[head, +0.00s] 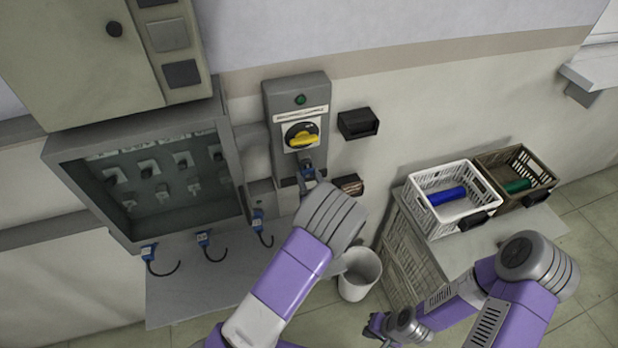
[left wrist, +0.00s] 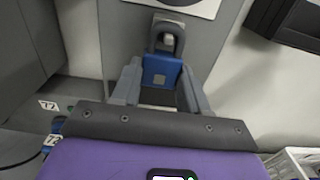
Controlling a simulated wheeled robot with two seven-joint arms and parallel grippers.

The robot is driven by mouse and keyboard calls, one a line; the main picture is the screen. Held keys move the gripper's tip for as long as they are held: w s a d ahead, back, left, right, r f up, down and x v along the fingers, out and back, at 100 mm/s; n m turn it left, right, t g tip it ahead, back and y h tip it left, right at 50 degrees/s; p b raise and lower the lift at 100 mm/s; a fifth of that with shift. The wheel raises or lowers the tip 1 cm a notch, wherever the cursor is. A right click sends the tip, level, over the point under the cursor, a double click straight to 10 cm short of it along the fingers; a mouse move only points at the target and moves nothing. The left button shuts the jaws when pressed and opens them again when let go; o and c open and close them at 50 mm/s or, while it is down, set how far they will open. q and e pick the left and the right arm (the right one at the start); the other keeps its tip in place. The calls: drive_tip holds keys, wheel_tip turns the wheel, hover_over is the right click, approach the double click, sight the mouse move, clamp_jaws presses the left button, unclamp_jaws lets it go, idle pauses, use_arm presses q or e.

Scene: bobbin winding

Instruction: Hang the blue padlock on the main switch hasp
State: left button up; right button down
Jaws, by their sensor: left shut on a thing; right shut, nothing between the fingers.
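The main switch (head: 301,137) is a yellow handle on a black dial, on a grey wall box with a green light. The blue padlock (left wrist: 161,72) is upright in the left wrist view, its dark shackle pointing up at a small light metal piece, the hasp (left wrist: 168,42), below the switch plate. I cannot tell whether the shackle passes through it. My left gripper (head: 307,182) is shut on the padlock body, just below the switch; in the head view the hand partly hides the padlock. My right gripper (head: 376,325) is shut and empty, low at the bottom, away from the switch.
Black holders (head: 358,123) are on the wall to the right. A white bin (head: 359,275) and crates with a blue (head: 447,196) and a green bobbin (head: 517,186) stand right.

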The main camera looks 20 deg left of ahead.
use_arm(q)
drive_tip(key=shift+f, duration=0.15)
drive_tip(key=o, duration=1.3)
drive_tip(key=shift+c, duration=0.2)
